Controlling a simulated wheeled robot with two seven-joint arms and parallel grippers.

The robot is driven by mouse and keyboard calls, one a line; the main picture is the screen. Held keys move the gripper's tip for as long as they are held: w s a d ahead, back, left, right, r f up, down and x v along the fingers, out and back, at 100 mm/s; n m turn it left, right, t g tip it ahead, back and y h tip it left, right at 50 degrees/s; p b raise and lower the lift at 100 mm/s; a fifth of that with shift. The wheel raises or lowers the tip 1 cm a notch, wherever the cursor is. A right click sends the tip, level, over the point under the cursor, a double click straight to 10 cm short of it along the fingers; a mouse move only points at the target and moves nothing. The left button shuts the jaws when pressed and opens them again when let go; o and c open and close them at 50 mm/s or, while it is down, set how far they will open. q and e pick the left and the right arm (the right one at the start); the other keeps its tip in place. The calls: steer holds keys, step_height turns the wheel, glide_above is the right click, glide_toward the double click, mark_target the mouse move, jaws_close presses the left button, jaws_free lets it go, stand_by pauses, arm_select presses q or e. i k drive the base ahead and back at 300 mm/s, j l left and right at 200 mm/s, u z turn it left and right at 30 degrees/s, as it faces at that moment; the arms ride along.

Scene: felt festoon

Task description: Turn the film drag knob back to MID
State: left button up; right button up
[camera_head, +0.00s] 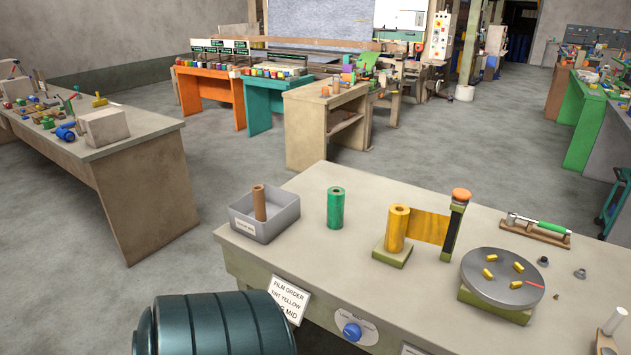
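The film drag knob (352,330) is a small blue knob on a pale round dial plate (366,325) on the front face of the near workbench (300,255). Marks run around the dial, but they are too small to read, so I cannot tell which setting the knob points to. A white card (289,300) left of the knob reads "FILM ORDER", a line ending "TINT YELLOW", and a line ending "MID". Neither of my grippers shows clearly in this view, and nothing touches the knob.
On the bench stand a grey bin (283,222) holding a brown roll (259,203), a green roll (335,207), a yellow film roll (397,229) with film stretched to a post (453,230), a round turntable (492,291) and a green-handled tool (553,226). Open floor lies left.

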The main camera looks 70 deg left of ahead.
mark_target(352, 333)
steer(key=u, duration=1.8)
